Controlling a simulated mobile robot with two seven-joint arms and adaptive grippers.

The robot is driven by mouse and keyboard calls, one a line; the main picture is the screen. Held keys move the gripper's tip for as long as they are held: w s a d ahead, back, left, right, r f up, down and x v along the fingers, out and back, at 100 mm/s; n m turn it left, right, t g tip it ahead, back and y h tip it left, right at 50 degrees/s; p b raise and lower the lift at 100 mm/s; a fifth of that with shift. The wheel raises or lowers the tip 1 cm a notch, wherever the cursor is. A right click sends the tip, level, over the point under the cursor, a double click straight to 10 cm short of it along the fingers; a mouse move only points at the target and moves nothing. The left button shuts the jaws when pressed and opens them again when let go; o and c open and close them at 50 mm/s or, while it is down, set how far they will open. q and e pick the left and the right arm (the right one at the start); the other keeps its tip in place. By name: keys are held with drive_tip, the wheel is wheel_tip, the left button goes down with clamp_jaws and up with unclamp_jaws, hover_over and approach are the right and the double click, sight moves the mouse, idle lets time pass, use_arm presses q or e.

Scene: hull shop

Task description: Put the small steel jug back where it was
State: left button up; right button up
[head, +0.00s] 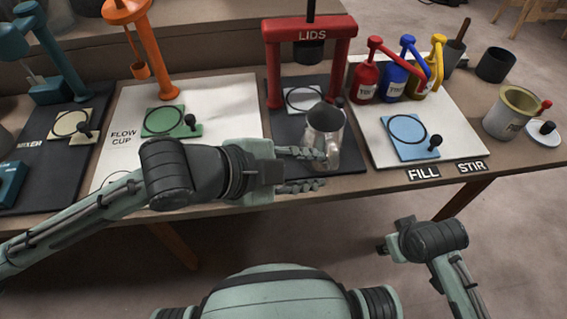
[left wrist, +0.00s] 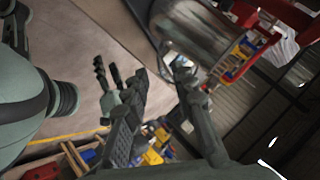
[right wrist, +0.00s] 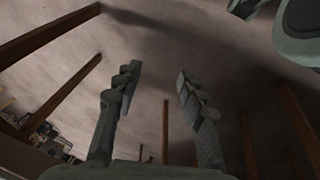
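The small steel jug (head: 325,124) stands upright at the front of the dark mat under the red LIDS press, close to the table's front edge. Its lower part is partly hidden by my left gripper. My left gripper (head: 306,170) is beside the jug, its fingers spread apart with nothing between them. In the left wrist view the jug (left wrist: 197,32) shows large, beyond one fingertip of the open gripper (left wrist: 145,75); whether that finger touches it I cannot tell. My right gripper (right wrist: 157,80) is open and empty over the floor, clear of the table.
The red press (head: 312,35) stands behind the jug. A green tile (head: 172,125) and orange stand (head: 140,35) are left.

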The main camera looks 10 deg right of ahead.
use_arm(q)
drive_tip(key=p+v, duration=0.4)
drive_tip(key=v, duration=0.4)
drive_tip(key=shift+p, duration=0.3)
use_arm(e)
wheel_tip(320, 180, down, 11)
drive_tip(key=shift+w+a+g+y, duration=0.2)
drive_tip(key=shift+a+g+y, duration=0.1)
drive_tip(key=shift+y, duration=0.1)
use_arm(q)
drive_tip(key=shift+s+a, duration=0.1)
use_arm(e)
drive_tip(key=shift+s, duration=0.1)
